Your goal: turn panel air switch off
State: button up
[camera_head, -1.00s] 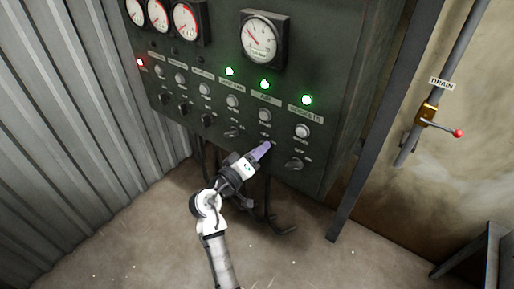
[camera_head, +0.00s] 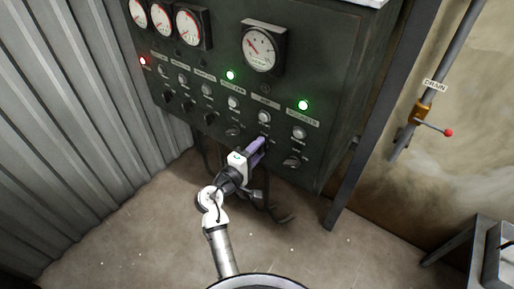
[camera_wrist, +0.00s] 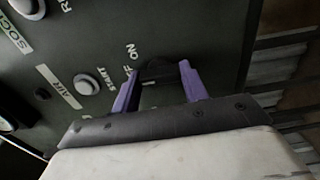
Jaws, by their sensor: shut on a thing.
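The dark panel (camera_head: 225,60) carries a row of rotary switches. The air switch (camera_wrist: 156,70), a dark knob, shows in the wrist view beside the OFF and ON lettering. My gripper (camera_wrist: 159,68) has a purple finger on each side of this knob and is shut on it. The AIR label (camera_wrist: 58,86) and its round start button (camera_wrist: 86,85) are in the same column. In the head view my gripper (camera_head: 258,147) is at the panel's lower edge and hides the air switch. The air lamp (camera_head: 265,89) above it is dark.
Green lamps are lit in the columns left (camera_head: 230,75) and right (camera_head: 303,105) of the air column. Another rotary switch (camera_head: 292,163) is close on the right. Dark cables (camera_head: 272,210) hang under the panel. A drain valve (camera_head: 421,113) is on the right wall.

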dwell(0.4)
jog(key=o, duration=1)
jog(key=shift+s+a+f, duration=0.1)
jog(key=shift+s+a, duration=0.3)
jog(key=b+v, duration=0.3)
jog(key=v, duration=0.9)
jog(key=shift+s+a+b, duration=0.15)
jog(key=shift+s+b, duration=0.2)
jog(key=shift+b, duration=0.05)
